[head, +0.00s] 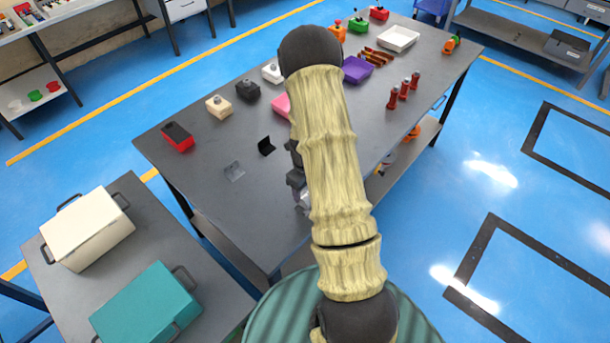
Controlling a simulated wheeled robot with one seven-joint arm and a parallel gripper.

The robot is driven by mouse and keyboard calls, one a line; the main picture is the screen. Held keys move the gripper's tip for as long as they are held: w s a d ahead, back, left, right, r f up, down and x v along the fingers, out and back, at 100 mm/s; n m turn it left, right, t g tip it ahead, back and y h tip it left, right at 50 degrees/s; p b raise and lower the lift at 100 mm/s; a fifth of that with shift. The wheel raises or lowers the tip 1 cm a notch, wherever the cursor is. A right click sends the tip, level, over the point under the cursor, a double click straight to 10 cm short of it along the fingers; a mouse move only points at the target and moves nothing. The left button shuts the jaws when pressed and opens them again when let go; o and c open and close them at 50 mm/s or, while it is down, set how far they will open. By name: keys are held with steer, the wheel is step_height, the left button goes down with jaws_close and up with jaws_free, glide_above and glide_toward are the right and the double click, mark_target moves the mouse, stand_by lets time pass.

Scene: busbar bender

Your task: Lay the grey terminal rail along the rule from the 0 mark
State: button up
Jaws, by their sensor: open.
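I cannot make out the grey terminal rail or the rule with its 0 mark in the head view. My arm covers the middle of the dark grey table (205,190) and may hide them. A small dark grey part of my gripper (299,190) shows at the left edge of the arm, over the table. The rest is hidden behind the arm, and I see nothing held in it.
A red block (178,136), a tan block (219,106) and a black block (247,89) line the table's left side. A purple tray (357,69), a white tray (397,38) and red posts (405,90) stand farther back. A teal case (147,308) sits front left.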

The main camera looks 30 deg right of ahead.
step_height(320, 180, up, 8)
steer(key=b, duration=0.1)
steer(key=shift+f+b, duration=0.15)
steer(key=shift+b, duration=0.2)
stand_by(0.3)
steer(key=s+a+r+n+t, duration=0.1)
steer(key=s+a+r+n, duration=0.5)
steer(key=n, duration=1)
steer(key=s+a+r+n+t, duration=0.1)
steer(key=s+a+r+n, duration=0.5)
steer(key=n, duration=1)
steer(key=shift+s+a+r+t, duration=0.3)
steer(key=shift+a+r, duration=0.3)
steer(key=shift+a, duration=0.2)
